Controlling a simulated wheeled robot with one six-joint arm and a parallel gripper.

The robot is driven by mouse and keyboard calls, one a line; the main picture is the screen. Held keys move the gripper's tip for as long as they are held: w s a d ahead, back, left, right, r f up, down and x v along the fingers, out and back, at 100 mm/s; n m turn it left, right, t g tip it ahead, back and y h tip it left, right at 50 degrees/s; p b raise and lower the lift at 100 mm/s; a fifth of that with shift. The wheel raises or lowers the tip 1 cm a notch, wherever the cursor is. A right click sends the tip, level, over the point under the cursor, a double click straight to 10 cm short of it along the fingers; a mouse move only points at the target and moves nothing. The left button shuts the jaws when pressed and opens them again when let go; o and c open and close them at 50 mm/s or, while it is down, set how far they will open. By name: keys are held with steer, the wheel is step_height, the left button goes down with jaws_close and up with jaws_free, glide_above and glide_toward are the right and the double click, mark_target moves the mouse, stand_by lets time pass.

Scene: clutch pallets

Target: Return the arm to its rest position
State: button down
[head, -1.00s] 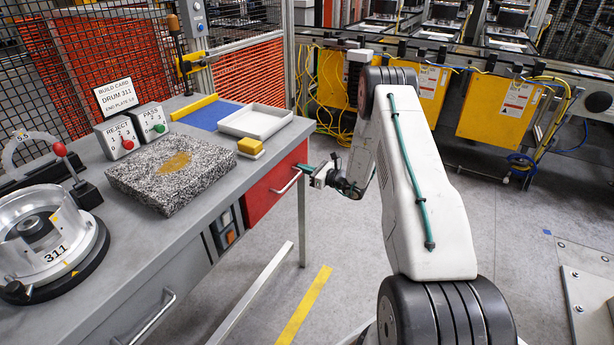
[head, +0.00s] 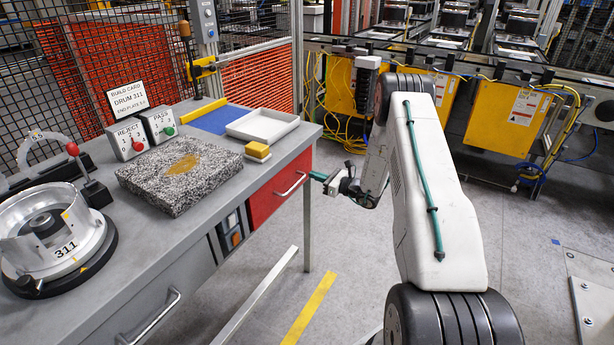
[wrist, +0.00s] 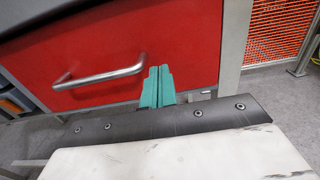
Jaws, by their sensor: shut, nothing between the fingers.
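My gripper (head: 318,176) hangs beside the right end of the workbench, near its red drawer (head: 275,194). In the wrist view its two green fingers (wrist: 157,86) are shut together with nothing between them. The drawer's metal handle (wrist: 98,77) shows just left of the fingertips in that view, and the head view shows a gap of floor between gripper and drawer front. My white arm is bent, with its forearm reaching down and left to the gripper.
The grey workbench (head: 190,232) carries a speckled stone block (head: 180,190), a white tray (head: 262,126), a yellow-topped block (head: 257,150) and a round metal drum (head: 45,235). Open floor (head: 530,230) lies right of my arm. Yellow panels (head: 510,117) and a conveyor stand behind.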

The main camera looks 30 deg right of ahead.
steer(key=v, duration=1)
steer(key=s+a+f+n+g+y, duration=0.1)
steer(key=s+a+n+g+y, duration=0.15)
steer(key=s+a, duration=0.2)
steer(key=s+a+r+n+g+y, duration=0.1)
steer(key=s+a+r+n+g, duration=0.4)
steer(key=a+r+n+g, duration=0.15)
steer(key=s+a+r+n+g+y, duration=0.1)
steer(key=s+a+r+n+g, duration=0.45)
steer(key=a+r, duration=0.25)
steer(key=s+a+r+n+h, duration=0.5)
steer(key=s+r+n, duration=0.3)
steer(key=s, duration=0.3)
steer(key=s+a+r+n+h, duration=0.6)
steer(key=s+r+n+h, duration=0.1)
steer(key=s+r, duration=0.4)
steer(key=shift+s+r+n+h, duration=0.25)
steer(key=shift+r+n+h, duration=0.1)
steer(key=shift+n, duration=0.1)
